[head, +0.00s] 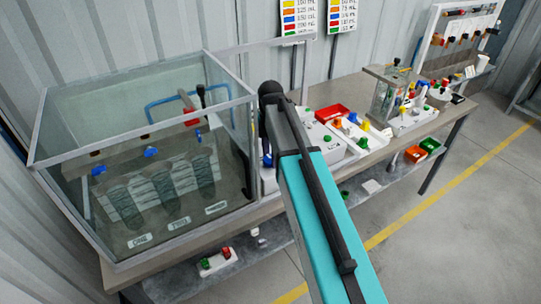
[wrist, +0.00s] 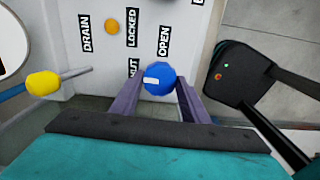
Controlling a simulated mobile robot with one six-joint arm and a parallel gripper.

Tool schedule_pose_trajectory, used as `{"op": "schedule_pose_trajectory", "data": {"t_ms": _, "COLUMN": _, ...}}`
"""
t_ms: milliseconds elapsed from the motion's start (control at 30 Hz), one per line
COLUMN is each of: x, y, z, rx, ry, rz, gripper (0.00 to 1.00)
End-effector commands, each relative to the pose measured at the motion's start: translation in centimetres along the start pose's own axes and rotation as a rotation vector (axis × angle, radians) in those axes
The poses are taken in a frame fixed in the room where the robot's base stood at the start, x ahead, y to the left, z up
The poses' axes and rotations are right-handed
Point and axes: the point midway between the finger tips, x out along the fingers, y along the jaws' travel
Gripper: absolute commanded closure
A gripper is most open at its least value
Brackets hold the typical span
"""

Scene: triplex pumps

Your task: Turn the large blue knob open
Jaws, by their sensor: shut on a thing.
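The large blue knob (wrist: 160,75) sits on a white panel (wrist: 190,48) in the wrist view, with a small white mark on its face. My gripper (wrist: 157,84) has one purple-grey finger on each side of the knob and is shut on it. The word OPEN (wrist: 165,42) is printed just above the knob. A partly covered label ending in "UT" (wrist: 132,68) is to its upper left. In the head view my arm hides the knob and my gripper.
LOCKED and DRAIN labels and an orange button (wrist: 112,27) are on the panel. A yellow knob (wrist: 42,83) is at the left, a dark box (wrist: 240,75) at the right. A glass tank (head: 150,150) fills the bench's left end; several parts crowd its right. Open floor lies right.

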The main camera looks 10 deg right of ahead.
Motion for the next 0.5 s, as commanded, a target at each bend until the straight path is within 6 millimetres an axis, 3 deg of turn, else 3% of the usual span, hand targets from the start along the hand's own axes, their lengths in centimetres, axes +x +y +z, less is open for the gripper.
{"op": "schedule_pose_trajectory", "data": {"t_ms": 500, "x": -0.04, "y": -0.03, "z": 0.11, "rx": 0.321, "ry": -0.002, "rz": -0.001, "gripper": 0.81}}
